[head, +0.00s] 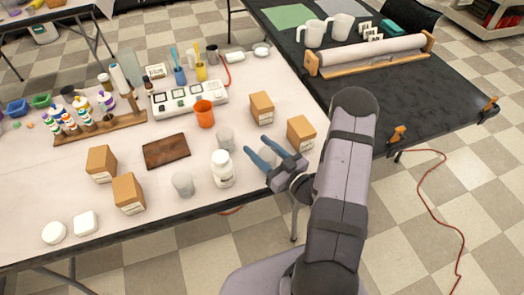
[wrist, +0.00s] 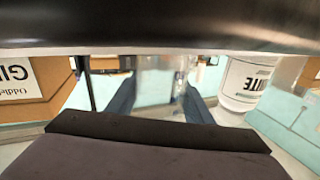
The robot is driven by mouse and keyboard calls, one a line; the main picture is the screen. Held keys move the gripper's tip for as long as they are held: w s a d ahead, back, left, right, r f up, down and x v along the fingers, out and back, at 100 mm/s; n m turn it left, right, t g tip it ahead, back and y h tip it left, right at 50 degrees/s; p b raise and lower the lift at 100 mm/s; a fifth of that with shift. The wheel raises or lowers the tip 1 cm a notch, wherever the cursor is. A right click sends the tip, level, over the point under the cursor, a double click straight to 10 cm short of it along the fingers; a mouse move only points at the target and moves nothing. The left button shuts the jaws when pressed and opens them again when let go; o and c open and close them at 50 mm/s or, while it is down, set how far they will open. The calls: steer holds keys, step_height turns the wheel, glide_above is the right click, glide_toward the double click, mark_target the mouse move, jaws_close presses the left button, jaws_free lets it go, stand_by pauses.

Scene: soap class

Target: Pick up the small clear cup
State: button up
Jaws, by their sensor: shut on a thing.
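My gripper (head: 256,145) is over the right part of the white table, its two blue fingers pointing up and left. It is shut on a small clear cup (head: 267,155), partly hidden by the fingers. In the wrist view the clear cup (wrist: 160,82) shows between the two fingers (wrist: 160,100); its see-through walls make its edges hard to trace. I cannot tell whether its base touches the table. Two other clear cups stand on the table: one behind the white bottle (head: 225,138) and one at the front (head: 183,184).
A white bottle (head: 222,169) stands just left of my gripper; it also shows in the wrist view (wrist: 245,82). Brown boxes stand right (head: 301,133) and behind (head: 261,107). An orange cup (head: 204,113) and a brown board (head: 166,151) lie further left.

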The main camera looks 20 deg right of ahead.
step_height(320, 180, up, 10)
stand_by(0.7)
steer(key=shift+f+p, duration=0.1)
steer(key=shift+p, duration=0.25)
steer(key=shift+s+a+f+y+p, duration=0.2)
steer(key=shift+s+f+y+p, duration=0.2)
steer(key=shift+p, duration=0.3)
steer(key=s+a+f+n+g+y+p, duration=0.1)
steer(key=s+a+f+p, duration=0.2)
steer(key=s+p, duration=0.3)
steer(key=shift+s+a+n+y, duration=0.3)
steer(key=shift+s+a, duration=0.1)
steer(key=shift+a, duration=0.25)
steer(key=shift+f, duration=0.1)
